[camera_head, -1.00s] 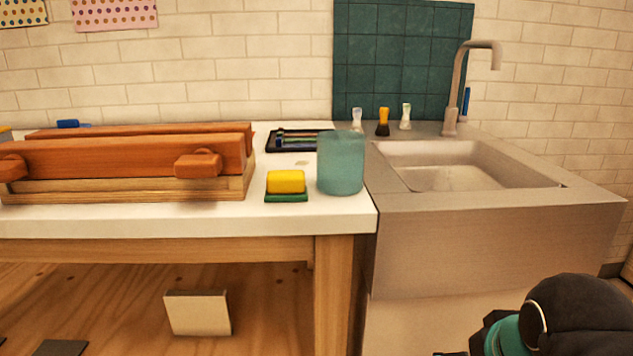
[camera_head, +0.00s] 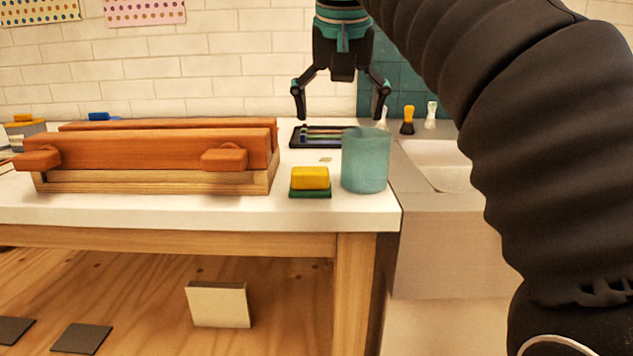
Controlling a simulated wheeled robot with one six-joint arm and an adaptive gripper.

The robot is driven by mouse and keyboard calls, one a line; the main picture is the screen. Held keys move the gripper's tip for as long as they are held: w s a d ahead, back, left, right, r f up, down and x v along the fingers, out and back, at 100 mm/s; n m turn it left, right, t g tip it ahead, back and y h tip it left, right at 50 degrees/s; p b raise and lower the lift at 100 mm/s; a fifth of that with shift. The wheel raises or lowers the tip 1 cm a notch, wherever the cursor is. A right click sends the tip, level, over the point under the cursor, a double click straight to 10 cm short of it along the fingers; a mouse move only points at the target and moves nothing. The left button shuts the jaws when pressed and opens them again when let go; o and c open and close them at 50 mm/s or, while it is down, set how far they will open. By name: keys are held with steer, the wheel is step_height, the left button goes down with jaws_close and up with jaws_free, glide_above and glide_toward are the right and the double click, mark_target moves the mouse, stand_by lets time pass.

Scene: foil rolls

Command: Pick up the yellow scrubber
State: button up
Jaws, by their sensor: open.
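The yellow scrubber (camera_head: 310,178) is a small block with a yellow upper part and a dark green bottom. It lies near the front edge of the white countertop (camera_head: 220,209), just left of a teal cup. My gripper (camera_head: 338,117) is open and empty, with its fingers pointing down. In the picture it appears above and behind the scrubber, in front of the tiled wall. The scrubber is in full view and nothing touches it from above.
The teal cup (camera_head: 365,160) stands close to the scrubber's right. A black tray (camera_head: 296,136) is behind. A sink (camera_head: 440,165) is at right, partly hidden by my arm.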

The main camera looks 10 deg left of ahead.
glide_toward(310, 169)
steer(key=b+x, duration=0.4)
steer(key=x, duration=0.6)
steer(key=shift+f, duration=0.2)
stand_by(0.3)
steer(key=shift+c, duration=0.3)
steer(key=c, duration=1.2)
